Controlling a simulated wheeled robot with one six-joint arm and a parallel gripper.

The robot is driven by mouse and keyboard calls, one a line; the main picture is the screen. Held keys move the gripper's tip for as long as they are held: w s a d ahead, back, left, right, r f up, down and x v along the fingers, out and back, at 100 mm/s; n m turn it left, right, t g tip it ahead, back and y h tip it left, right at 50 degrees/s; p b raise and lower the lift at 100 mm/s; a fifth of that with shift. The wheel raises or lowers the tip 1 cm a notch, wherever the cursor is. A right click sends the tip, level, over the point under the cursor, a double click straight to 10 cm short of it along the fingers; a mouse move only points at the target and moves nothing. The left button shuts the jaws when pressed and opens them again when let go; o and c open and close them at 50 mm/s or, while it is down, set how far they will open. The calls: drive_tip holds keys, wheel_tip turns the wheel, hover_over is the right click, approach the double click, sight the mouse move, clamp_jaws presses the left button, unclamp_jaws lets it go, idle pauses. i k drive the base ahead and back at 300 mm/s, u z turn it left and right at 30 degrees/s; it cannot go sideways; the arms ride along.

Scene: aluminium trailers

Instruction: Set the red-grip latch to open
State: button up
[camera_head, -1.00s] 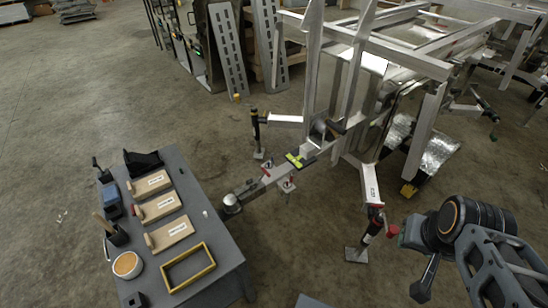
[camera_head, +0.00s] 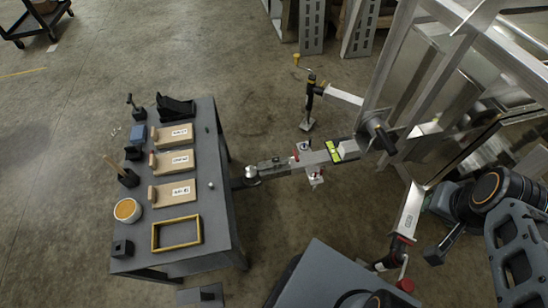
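A silver trailer tongue (camera_head: 275,164) runs from the frame at the right to a rounded coupler end (camera_head: 252,172) beside the grey table. A small red part (camera_head: 294,159) shows on top of the tongue. Another small red part (camera_head: 320,176) shows at its near side. Both are too small to tell which is the red-grip latch, or whether it is open or closed. My arm's dark links are at the right, well apart from the tongue. I cannot make out my gripper's fingers in this view.
The grey table (camera_head: 220,222) at the left holds several labelled wooden boards, a yellow frame (camera_head: 177,234) and a cup (camera_head: 127,210). Jack legs stand on the tongue's far side (camera_head: 308,105) and near side (camera_head: 398,250). Bare floor lies beyond the table.

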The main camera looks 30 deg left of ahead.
sight(271, 166)
drive_tip(key=u, duration=1)
drive_tip(key=i, duration=1.1)
drive_tip(key=u, duration=0.55)
